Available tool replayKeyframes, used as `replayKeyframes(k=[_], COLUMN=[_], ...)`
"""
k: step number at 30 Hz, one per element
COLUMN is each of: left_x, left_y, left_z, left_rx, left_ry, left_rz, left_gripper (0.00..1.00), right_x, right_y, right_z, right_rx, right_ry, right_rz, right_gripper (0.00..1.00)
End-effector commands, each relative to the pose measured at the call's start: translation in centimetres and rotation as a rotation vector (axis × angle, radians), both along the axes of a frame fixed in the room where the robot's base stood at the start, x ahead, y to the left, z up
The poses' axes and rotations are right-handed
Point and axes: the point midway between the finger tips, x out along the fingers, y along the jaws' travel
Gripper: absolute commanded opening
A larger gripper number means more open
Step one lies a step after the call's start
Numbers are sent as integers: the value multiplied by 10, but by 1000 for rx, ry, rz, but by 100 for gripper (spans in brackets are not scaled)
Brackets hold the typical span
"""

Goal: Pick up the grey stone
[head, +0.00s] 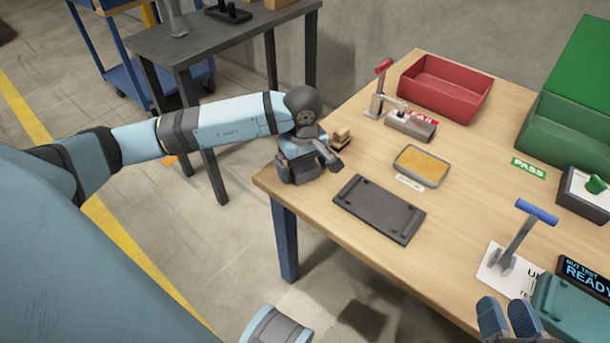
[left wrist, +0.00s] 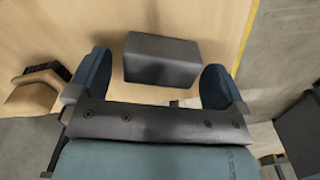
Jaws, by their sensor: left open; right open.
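The grey stone (left wrist: 161,60) is a dark grey block on the wooden table, seen in the left wrist view. It shows between the two blue fingertips of my left gripper (left wrist: 157,78), with a gap on each side. My left gripper (head: 302,168) is open over the table's near left corner in the head view. I cannot make out the stone in the head view, where the gripper covers that spot. My right gripper (head: 508,320) is open and empty at the lower right, at the table's near edge.
Small wooden blocks (head: 341,136) stand just right of my left gripper. A black plate (head: 379,209), a yellow-filled tray (head: 422,166), a red bin (head: 446,87), a green bin (head: 562,140) and a blue-handled lever (head: 523,232) occupy the table (head: 330,240).

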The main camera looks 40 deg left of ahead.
Motion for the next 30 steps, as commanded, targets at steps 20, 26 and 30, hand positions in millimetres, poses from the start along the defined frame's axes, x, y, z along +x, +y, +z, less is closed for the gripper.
replayKeyframes(k=[20, 26, 30], left_x=[0, 0, 1], left_y=[0, 0, 0], left_z=[0, 8, 26], left_rx=[0, 0, 1], left_ry=[-1, -1, -5], left_rz=[-1, -1, -2], left_gripper=[35, 35, 35], right_x=[0, 0, -1], right_y=[0, 0, 1], right_z=[1, 4, 10], right_rx=[-1, 2, 13], right_ry=[-2, -1, 6], right_rz=[0, 0, 0], right_gripper=[43, 43, 43])
